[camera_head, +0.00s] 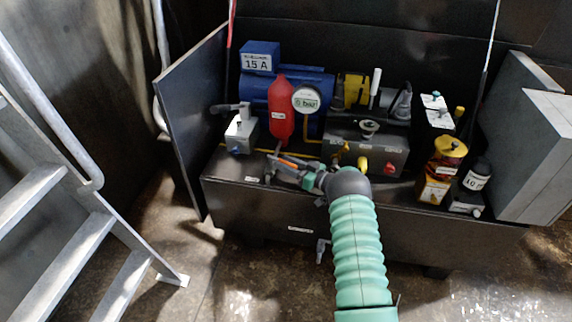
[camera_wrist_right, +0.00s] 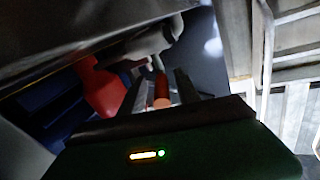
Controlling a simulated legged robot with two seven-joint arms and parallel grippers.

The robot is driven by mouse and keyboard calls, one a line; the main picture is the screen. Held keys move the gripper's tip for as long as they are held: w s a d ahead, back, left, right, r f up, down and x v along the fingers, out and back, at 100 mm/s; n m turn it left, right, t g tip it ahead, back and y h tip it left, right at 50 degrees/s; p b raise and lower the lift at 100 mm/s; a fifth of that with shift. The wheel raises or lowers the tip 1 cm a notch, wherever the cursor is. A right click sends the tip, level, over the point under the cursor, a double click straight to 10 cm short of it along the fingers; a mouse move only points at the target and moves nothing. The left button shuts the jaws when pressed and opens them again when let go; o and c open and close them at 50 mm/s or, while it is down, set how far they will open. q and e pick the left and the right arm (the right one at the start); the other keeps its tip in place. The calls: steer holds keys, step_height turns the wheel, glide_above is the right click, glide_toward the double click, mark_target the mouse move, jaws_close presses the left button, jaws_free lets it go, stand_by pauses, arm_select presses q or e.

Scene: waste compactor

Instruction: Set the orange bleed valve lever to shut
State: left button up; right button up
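The orange bleed valve lever (camera_head: 292,161) is at the front left of the machine bench in the head view, partly hidden by my right gripper. My right gripper (camera_head: 277,163) reaches over the bench from the front, with its fingers pointing left along the lever. In the right wrist view the orange lever (camera_wrist_right: 161,90) lies between the two fingers of the right gripper (camera_wrist_right: 159,84). The fingers look apart, with a dark gap beside the lever. The lever's pivot and any shut marking are hidden. My left gripper is in neither view.
A red cylinder (camera_head: 282,112) and a round gauge (camera_head: 307,98) stand behind the gripper. A grey box with a grey handle (camera_head: 241,133) is to the left. A red knob (camera_head: 389,168) and amber bottle (camera_head: 447,155) are to the right. Metal stairs (camera_head: 75,243) stand far left.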

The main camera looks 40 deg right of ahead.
steer(key=p+v, duration=0.6)
steer(key=v, duration=1)
steer(key=shift+d, duration=0.1)
steer(key=shift+s+f, duration=0.1)
steer(key=shift+s, duration=0.3)
